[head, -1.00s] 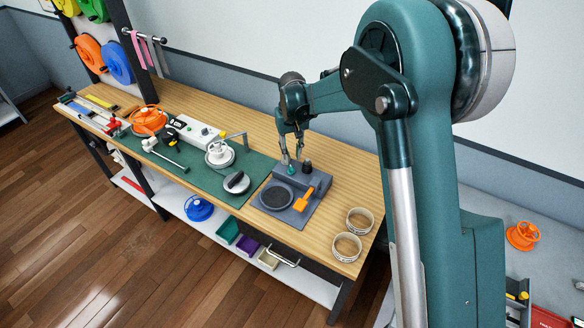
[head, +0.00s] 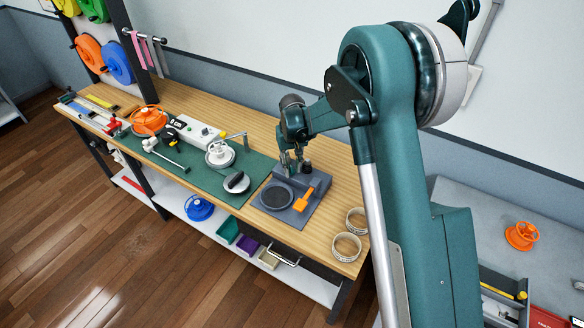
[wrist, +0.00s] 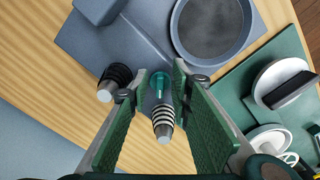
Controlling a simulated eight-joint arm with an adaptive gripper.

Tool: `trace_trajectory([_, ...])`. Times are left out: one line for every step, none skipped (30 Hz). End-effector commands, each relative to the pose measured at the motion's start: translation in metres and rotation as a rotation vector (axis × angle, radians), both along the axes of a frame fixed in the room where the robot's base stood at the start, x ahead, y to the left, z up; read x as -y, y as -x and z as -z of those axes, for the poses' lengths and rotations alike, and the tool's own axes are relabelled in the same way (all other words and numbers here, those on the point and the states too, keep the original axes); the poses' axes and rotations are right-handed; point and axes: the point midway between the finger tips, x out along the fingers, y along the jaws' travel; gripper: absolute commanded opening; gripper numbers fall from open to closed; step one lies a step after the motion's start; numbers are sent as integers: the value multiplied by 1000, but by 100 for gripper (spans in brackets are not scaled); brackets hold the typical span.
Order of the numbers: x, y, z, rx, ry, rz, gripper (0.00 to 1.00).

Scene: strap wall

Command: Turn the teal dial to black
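The teal dial (wrist: 159,84) stands on a blue-grey block (wrist: 138,55) in the wrist view, between my gripper's fingertips. My gripper (wrist: 160,74) is open, with one green-padded finger on each side of the dial. Gaps seem to show at both sides; I cannot tell whether either finger touches it. A black-and-white striped knob with a grey tip (wrist: 163,122) also shows between the fingers. A black knob (wrist: 117,76) is just left of the left finger. In the head view, my gripper (head: 291,168) is at the block (head: 315,182) and largely hides the teal dial.
A dark round plate (head: 277,196) and an orange lever (head: 303,199) are at the front of the block. Two round containers (head: 346,246) stand on the bench to the right. A green mat (head: 207,181) with a white valve wheel (head: 220,155) lies to the left.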

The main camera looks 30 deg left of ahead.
Motion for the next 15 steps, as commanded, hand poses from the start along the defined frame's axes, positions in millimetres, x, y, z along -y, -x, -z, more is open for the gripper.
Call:
trace_trajectory([0, 0, 1, 0, 0, 0, 22])
trace_trajectory([0, 0, 1, 0, 0, 0, 22])
trace_trajectory([0, 0, 1, 0, 0, 0, 22])
trace_trajectory([0, 0, 1, 0, 0, 0, 22])
trace_trajectory([0, 0, 1, 0, 0, 0, 22])
trace_trajectory([0, 0, 1, 0, 0, 0, 22])
trace_trajectory([0, 0, 1, 0, 0, 0, 22])
trace_trajectory([0, 0, 1, 0, 0, 0, 22])
trace_trajectory([0, 0, 1, 0, 0, 0, 19])
trace_trajectory([0, 0, 1, 0, 0, 0, 15])
trace_trajectory([0, 0, 1, 0, 0, 0, 11])
trace_trajectory([0, 0, 1, 0, 0, 0, 6])
trace_trajectory([0, 0, 1, 0, 0, 0, 2])
trace_trajectory([0, 0, 1, 0, 0, 0, 0])
trace_trajectory([0, 0, 1, 0, 0, 0, 0])
